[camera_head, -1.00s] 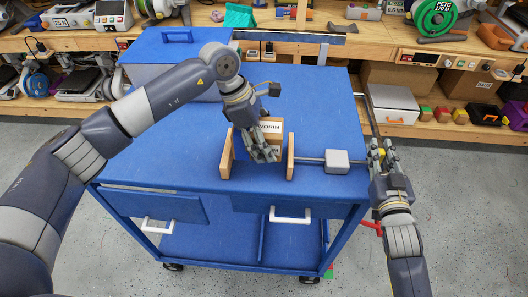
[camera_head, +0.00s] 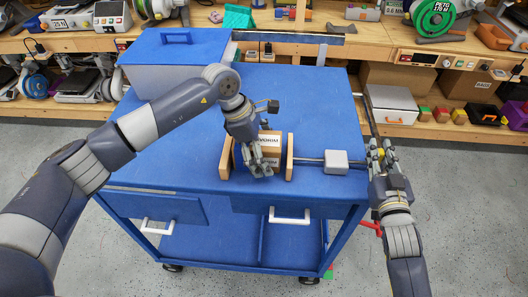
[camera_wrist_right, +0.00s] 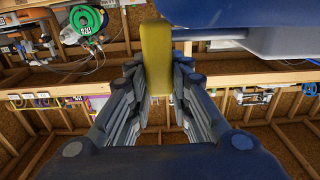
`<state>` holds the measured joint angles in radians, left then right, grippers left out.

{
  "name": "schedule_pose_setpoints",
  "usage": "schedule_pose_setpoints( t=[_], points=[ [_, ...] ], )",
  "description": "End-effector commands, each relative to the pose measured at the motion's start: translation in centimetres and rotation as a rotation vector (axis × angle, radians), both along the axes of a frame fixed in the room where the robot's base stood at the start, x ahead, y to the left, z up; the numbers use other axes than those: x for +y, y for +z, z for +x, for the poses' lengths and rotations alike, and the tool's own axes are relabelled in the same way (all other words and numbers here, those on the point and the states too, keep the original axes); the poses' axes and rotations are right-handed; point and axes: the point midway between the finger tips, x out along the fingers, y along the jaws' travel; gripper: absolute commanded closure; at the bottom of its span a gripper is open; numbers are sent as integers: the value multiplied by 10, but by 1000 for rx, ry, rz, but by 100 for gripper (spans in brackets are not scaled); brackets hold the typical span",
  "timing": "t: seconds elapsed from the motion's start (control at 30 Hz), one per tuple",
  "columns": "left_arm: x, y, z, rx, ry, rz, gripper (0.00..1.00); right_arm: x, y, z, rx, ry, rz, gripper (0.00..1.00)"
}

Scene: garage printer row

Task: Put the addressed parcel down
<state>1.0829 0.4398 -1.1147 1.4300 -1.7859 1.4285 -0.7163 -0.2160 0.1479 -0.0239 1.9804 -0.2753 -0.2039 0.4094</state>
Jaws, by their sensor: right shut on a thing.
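The addressed parcel (camera_head: 270,147) is a brown cardboard box with white printed labels. It sits between the two upright wooden jaws of a vise (camera_head: 290,157) at the front of the blue cart top. My left gripper (camera_head: 259,171) is at the parcel's near left side, shut on it; its fingers cover part of the box, and the parcel's underside is hidden. My right gripper (camera_head: 382,158) is at the cart's right edge. The right wrist view shows its fingers closed around a yellow bar (camera_wrist_right: 157,62), which appears to be the vise's handle.
The vise's rod runs right through a grey block (camera_head: 336,161). The blue cart top (camera_head: 310,100) is clear behind the vise. A blue lidded box (camera_head: 175,48) stands at its back left. Shelves with printers and spools line the back.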

Motion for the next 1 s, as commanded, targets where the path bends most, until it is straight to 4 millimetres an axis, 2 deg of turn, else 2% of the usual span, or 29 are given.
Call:
schedule_pose_setpoints(
  t=[0.2,0.33,0.7,0.83,1.0],
  points=[
    [0,1,0,0,0,0,13,0,-1,0,1,-1,-1,100],
    [3,11,1,-3,1,-2,13,0,-1,0,2,-1,-1,100],
    [32,81,1,-4,1,-1,13,0,-1,0,2,-1,-1,100],
    [40,99,1,-3,1,0,13,0,-1,0,2,-1,-1,100],
    [45,112,1,-1,0,-1,13,0,-1,0,2,-1,-1,100]
  ],
)
